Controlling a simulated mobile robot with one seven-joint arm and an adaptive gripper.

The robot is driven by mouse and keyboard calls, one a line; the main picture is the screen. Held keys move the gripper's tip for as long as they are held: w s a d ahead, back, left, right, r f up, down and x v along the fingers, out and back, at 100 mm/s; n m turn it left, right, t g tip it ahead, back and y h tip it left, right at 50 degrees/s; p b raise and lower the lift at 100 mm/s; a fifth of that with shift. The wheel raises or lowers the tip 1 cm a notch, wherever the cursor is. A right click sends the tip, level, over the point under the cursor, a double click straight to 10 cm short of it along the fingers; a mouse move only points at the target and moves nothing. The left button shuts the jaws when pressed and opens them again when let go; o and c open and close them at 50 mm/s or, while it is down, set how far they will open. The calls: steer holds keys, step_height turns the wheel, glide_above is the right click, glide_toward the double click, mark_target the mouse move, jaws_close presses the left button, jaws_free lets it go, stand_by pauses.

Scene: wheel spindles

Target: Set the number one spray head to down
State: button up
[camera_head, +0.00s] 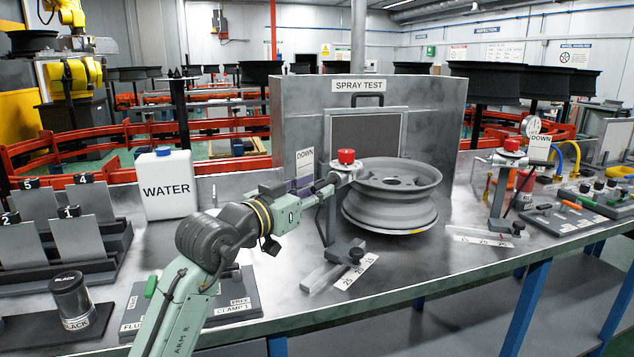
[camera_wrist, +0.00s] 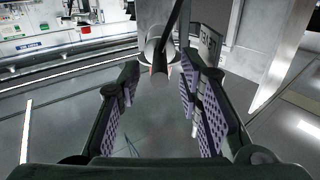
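A second red-topped spray head (camera_head: 512,146) stands at the right, also by a DOWN sign (camera_head: 540,147). I cannot read a number on either. My gripper (camera_head: 322,186) is at the left side of the nearer head. In the wrist view my gripper (camera_wrist: 160,75) is open, its purple-padded fingers apart, with a grey round-ended part (camera_wrist: 160,55) near the fingertips. Whether they touch it is unclear.
A white WATER jug (camera_head: 167,188) and grey slotted racks (camera_head: 78,240) stand at the left. A grey panel marked SPRAY TEST (camera_head: 440,110) rises behind the wheel. The clamp base and its scale (camera_head: 354,272) lie below the head. Open tabletop (camera_head: 450,275) lies at the front right.

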steer(key=shift+w+d, duration=0.4)
steer(key=shift+w, duration=0.05)
jaws_close()
stand_by(0.6)
